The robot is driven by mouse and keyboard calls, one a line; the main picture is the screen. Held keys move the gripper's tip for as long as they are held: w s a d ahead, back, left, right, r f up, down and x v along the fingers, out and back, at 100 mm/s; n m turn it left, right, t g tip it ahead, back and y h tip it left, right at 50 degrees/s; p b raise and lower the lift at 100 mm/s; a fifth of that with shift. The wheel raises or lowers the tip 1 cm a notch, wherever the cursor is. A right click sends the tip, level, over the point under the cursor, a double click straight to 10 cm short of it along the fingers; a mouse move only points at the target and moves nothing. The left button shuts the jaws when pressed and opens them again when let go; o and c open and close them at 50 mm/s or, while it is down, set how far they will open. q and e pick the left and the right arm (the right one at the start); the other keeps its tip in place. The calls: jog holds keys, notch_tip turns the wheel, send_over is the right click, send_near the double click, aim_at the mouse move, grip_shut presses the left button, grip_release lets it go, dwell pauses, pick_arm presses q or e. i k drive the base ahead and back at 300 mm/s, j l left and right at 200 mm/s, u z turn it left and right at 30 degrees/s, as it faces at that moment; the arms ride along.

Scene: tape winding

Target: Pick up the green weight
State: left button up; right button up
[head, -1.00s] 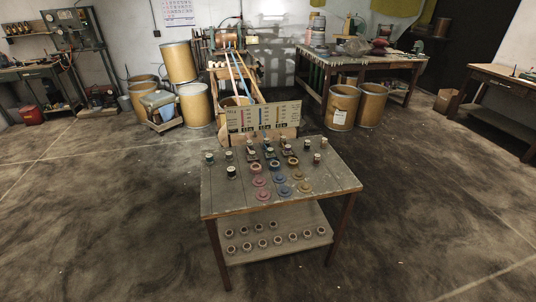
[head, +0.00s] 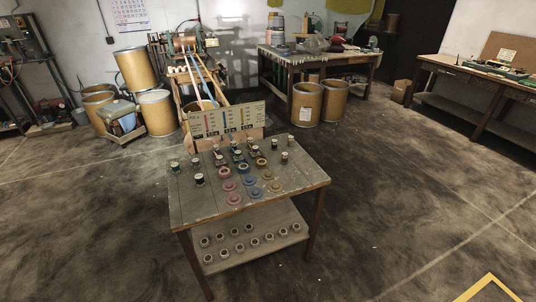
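The small work table (head: 195,205) stands in front of me. Several round discs, which look like weights, lie on its top in pink (head: 228,185), blue (head: 254,190) and ochre (head: 274,186). No disc shows as clearly green at this size. A small dark greenish spool-like piece (head: 174,167) stands near the table's left edge, but I cannot tell whether it is a weight. Neither of my grippers is in view.
A printed board (head: 228,120) stands behind the table. Its lower shelf (head: 250,252) holds several small rings. A wooden rack, drums (head: 306,104) and benches (head: 500,85) stand farther back. Floor is open on both sides. A yellow angular shape (head: 490,277) shows at bottom right.

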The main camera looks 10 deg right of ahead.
aim_at(238, 153)
jog(key=i+j+z, duration=0.3)
jog(key=j+z, duration=0.3)
jog(key=i+j+z, duration=0.3)
jog(key=j, duration=0.15)
jog(key=j+z, duration=0.3)
jog(key=i+j+z, duration=0.15)
jog(key=j, duration=1.95)
jog(key=j+z, duration=0.2)
jog(key=j, duration=1.85)
jog(key=i, duration=0.05)
